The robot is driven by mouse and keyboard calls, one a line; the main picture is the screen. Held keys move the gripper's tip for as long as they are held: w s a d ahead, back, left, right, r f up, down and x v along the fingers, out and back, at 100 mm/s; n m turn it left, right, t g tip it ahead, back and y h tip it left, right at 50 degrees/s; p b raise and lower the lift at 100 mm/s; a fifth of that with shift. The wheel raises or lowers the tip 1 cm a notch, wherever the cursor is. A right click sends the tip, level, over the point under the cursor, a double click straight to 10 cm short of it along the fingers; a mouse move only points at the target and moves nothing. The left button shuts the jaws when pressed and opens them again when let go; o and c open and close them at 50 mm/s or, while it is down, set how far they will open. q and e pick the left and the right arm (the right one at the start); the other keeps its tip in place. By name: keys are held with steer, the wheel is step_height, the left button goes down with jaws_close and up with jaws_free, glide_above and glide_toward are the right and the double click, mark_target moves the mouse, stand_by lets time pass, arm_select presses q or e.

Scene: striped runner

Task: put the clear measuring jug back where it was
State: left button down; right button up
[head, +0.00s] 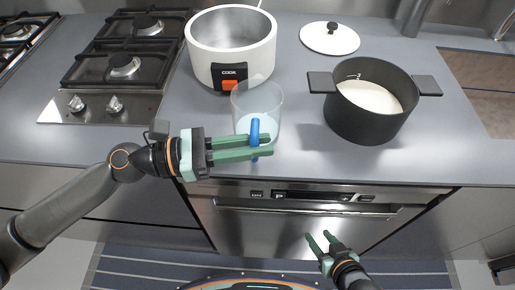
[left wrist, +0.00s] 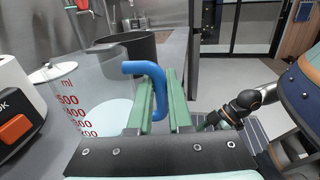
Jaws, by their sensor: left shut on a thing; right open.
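The clear measuring jug (head: 262,101) is near the counter's front edge, between the white cooker and the black pot. Its blue handle (head: 254,132) is between the green fingers of my left gripper (head: 268,146), which is shut on it. In the left wrist view the jug (left wrist: 92,95) shows red measuring marks and whitish contents, and the blue handle (left wrist: 147,70) rises between the fingers. I cannot tell whether the jug's base touches the counter. My right gripper (head: 318,242) is open and empty, low in front of the dishwasher.
A white cooker (head: 229,35) stands just behind the jug. A black pot (head: 366,122) with white contents stands to its right. A white lid (head: 329,40) lies behind the pot. A gas hob (head: 121,70) is at the left. The counter (head: 308,160) has free room between jug and pot.

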arm_select(q)
steer(key=shift+r, duration=0.1)
steer(key=c, duration=1.2)
jaws_free()
steer(key=shift+c, duration=0.2)
steer(key=o, duration=0.3)
steer(key=shift+o, duration=0.5)
arm_select(e)
steer(key=shift+f, duration=0.1)
